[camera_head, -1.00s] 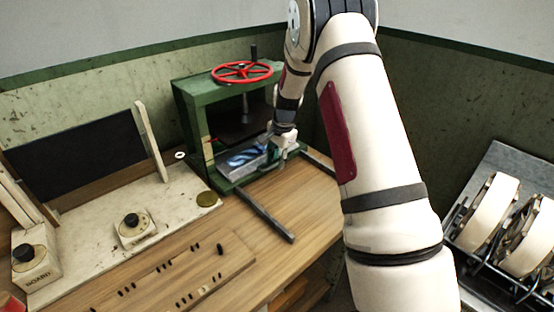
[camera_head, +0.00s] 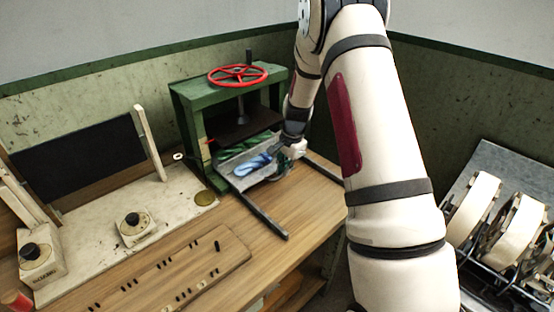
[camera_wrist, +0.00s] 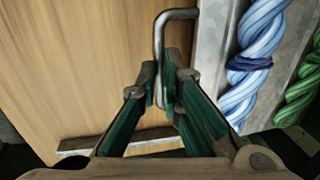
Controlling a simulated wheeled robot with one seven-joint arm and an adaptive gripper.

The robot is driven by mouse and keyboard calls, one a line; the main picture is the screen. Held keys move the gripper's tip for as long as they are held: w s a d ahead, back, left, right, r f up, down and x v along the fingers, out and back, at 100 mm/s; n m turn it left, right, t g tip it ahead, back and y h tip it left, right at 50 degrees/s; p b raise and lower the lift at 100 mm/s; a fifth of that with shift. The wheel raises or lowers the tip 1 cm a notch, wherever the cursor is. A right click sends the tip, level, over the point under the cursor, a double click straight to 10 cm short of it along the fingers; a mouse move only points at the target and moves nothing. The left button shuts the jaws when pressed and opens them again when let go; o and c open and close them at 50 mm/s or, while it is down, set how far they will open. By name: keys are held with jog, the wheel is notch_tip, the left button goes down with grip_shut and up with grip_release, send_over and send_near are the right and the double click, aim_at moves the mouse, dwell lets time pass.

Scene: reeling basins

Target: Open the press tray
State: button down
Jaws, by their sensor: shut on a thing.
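The green press (camera_head: 214,105) with a red handwheel (camera_head: 238,75) stands at the back of the bench. Its grey metal tray (camera_head: 232,181) is pulled partly out over the rails. In the tray lie a blue twisted skein (camera_head: 252,164) and green skeins (camera_head: 236,146); both colours also show in the wrist view, the blue (camera_wrist: 252,62) nearer my gripper. My gripper (camera_head: 290,152) is at the tray's front. In the wrist view my gripper (camera_wrist: 162,92) is shut on the tray's bent metal handle (camera_wrist: 176,15).
Two dark rails (camera_head: 262,213) extend from the press over the wooden bench (camera_head: 295,205). A pale board with dials (camera_head: 135,222) lies left, and a pegged wooden strip (camera_head: 185,270) in front. White reels (camera_head: 515,232) stand at the right.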

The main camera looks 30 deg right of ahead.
jog(key=s+d+p, duration=0.1)
jog(key=s, duration=0.2)
jog(key=s+p, duration=0.2)
jog(key=s, duration=0.2)
jog(key=s+d+p, duration=0.1)
jog(key=s, duration=0.3)
jog(key=shift+d+r, duration=0.15)
jog(key=shift+d, duration=0.15)
jog(key=c, duration=1.7)
grip_release()
jog(key=shift+w+f, duration=0.25)
jog(key=shift+w, duration=0.15)
jog(key=r, duration=0.4)
jog(key=s+r, duration=0.1)
jog(key=r, duration=0.3)
jog(key=s+r, duration=0.1)
jog(key=r, duration=0.3)
jog(key=shift+s+d, duration=0.1)
jog(key=shift+d, duration=0.15)
jog(key=shift+f, duration=0.1)
